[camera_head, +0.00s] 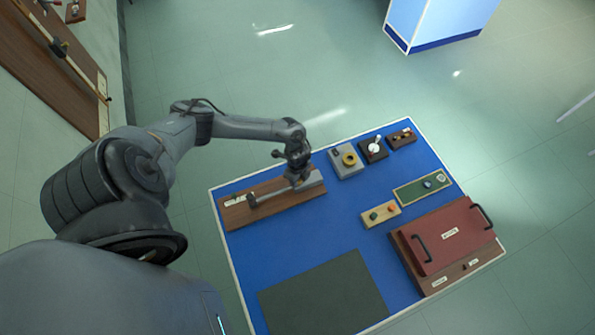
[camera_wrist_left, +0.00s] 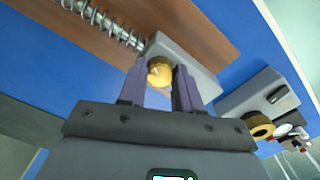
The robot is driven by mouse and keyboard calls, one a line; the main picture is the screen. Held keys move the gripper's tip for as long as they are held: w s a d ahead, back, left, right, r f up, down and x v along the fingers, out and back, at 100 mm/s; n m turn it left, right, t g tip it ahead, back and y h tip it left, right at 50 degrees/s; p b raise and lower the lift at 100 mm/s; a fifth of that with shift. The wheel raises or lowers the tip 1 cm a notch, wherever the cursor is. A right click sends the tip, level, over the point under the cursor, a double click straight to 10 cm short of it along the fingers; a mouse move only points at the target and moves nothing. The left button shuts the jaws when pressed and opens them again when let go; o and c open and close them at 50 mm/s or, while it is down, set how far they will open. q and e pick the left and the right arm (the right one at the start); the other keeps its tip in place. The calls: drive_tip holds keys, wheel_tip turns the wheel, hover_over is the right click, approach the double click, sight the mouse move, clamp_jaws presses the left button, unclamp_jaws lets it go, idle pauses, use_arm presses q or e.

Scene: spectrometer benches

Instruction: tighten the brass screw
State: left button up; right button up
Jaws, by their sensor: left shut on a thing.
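The brass screw (camera_wrist_left: 159,72) is a round gold knob at the end of a grey block (camera_wrist_left: 192,58), seen in the left wrist view. My left gripper (camera_wrist_left: 162,84) is shut on the screw, with one finger on each side of it. In the head view my left gripper (camera_head: 298,178) reaches down over the right end of the wooden board (camera_head: 234,216) that carries the block; there it hides the screw. A metal rod with a coil spring (camera_wrist_left: 112,27) runs along the board beside the block. My right gripper does not show.
A grey box with a brass ring (camera_head: 348,160) stands just right of the board, with a dark joystick box (camera_head: 373,150) beyond. A red lidded case (camera_head: 447,236) sits at the right. A dark mat (camera_head: 325,295) lies flat and clear at the front of the blue bench.

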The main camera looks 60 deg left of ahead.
use_arm(q)
drive_tip(key=o, duration=1)
drive_tip(key=shift+o, duration=0.2)
drive_tip(key=shift+r, duration=0.1)
wheel_tip(320, 180, up, 11)
drive_tip(key=shift+p, duration=0.35)
drive_tip(key=shift+f, duration=0.2)
